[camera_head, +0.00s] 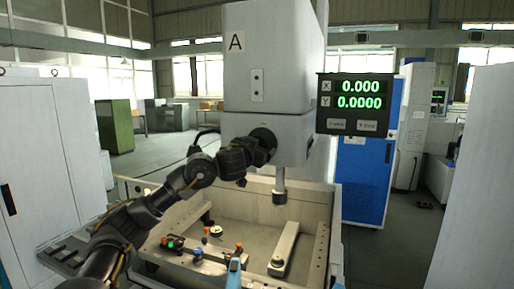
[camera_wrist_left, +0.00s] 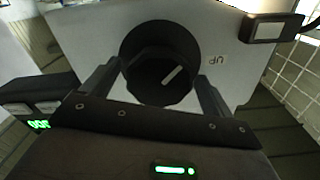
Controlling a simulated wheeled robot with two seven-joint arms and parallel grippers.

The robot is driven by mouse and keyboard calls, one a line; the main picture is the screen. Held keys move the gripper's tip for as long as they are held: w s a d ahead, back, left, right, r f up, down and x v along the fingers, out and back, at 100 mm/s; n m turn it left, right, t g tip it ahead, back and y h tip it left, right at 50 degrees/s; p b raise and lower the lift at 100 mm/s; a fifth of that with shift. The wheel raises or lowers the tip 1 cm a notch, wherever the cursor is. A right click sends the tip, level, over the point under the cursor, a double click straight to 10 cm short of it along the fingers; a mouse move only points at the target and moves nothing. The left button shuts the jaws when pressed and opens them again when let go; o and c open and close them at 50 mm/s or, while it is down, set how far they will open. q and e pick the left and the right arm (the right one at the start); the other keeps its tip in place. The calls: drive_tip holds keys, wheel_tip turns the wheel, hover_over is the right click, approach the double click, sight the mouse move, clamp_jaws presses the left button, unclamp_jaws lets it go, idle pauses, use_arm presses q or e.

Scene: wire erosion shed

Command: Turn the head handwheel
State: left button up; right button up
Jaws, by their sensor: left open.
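The head handwheel (camera_wrist_left: 158,78) is a black, many-sided knob with a white pointer line, on a dark round base on the pale machine head (camera_head: 265,70). An "UP" label (camera_wrist_left: 215,58) sits right of it in the left wrist view. My left gripper (camera_wrist_left: 155,88) is open, with one finger on each side of the knob. I cannot tell whether the fingers touch it. In the head view the left gripper (camera_head: 262,149) is at the front of the machine head, and the handwheel (camera_head: 263,135) is partly hidden behind it. My right gripper is not in view.
A readout (camera_head: 358,104) showing X 0.000 and Y 0.0000 hangs right of the machine head. Below is an open work tank (camera_head: 320,245) with clamps and small coloured parts. A spindle (camera_head: 279,185) points down into it. A blue cabinet (camera_head: 365,175) stands behind right.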

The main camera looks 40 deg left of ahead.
use_arm(q)
drive_tip(key=c, duration=1)
drive_tip(key=shift+m, duration=0.3)
drive_tip(key=m+b, duration=0.1)
drive_tip(key=m, duration=0.3)
drive_tip(key=shift+f, duration=0.1)
drive_tip(key=shift+m+b, duration=0.55)
drive_tip(key=shift+m, duration=1.75)
drive_tip(key=o, duration=1)
